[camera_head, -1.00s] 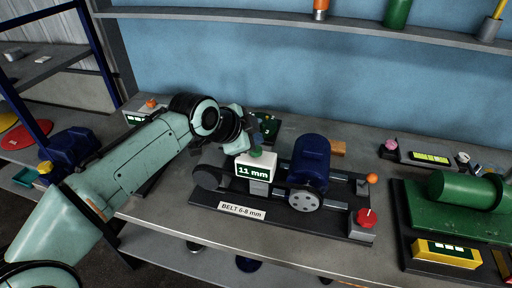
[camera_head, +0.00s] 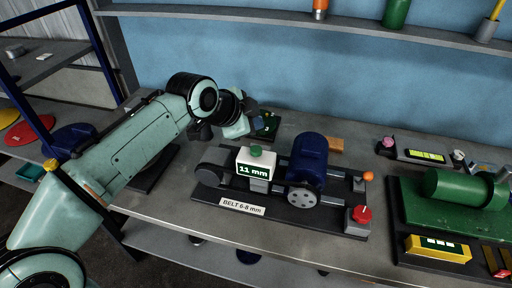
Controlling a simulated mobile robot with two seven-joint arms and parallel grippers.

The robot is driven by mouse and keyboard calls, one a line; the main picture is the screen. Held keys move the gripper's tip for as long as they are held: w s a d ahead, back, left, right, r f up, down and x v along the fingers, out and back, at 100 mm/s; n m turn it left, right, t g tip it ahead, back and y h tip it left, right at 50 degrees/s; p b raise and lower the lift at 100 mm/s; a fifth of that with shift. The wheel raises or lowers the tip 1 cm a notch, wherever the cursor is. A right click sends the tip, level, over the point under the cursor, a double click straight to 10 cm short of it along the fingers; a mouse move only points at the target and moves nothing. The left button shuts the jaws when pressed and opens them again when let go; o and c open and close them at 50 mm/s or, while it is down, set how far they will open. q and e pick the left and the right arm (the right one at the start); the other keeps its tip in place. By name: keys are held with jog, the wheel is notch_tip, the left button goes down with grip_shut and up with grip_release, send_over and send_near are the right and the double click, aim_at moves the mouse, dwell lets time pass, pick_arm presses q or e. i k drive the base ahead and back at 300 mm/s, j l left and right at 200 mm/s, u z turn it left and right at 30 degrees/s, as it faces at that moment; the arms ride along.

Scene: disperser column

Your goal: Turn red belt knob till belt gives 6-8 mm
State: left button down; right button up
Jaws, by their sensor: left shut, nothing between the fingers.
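The red belt knob (camera_head: 361,215) sits on a grey block at the right front of the black belt base (camera_head: 311,217). A white gauge with a green button (camera_head: 256,152) stands over the belt and its display reads 11 mm. The label (camera_head: 242,206) reads BELT 6-8 mm. A blue motor (camera_head: 308,160) with a grey pulley stands right of the gauge. My left gripper (camera_head: 251,108) is shut and empty, raised behind and left of the gauge, apart from it; its fingertips are small and dark here. My right gripper is not in view.
An orange-knobbed lever (camera_head: 369,177) stands at the base's right end. A green machine (camera_head: 459,188) and a yellow box (camera_head: 437,248) are further right. A wall shelf (camera_head: 260,20) runs along the back. The bench front edge is clear.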

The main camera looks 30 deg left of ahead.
aim_at(363, 214)
jog(key=k+j, duration=0.15)
jog(key=k, duration=0.35)
jog(key=k+j, duration=0.15)
jog(key=k, duration=0.35)
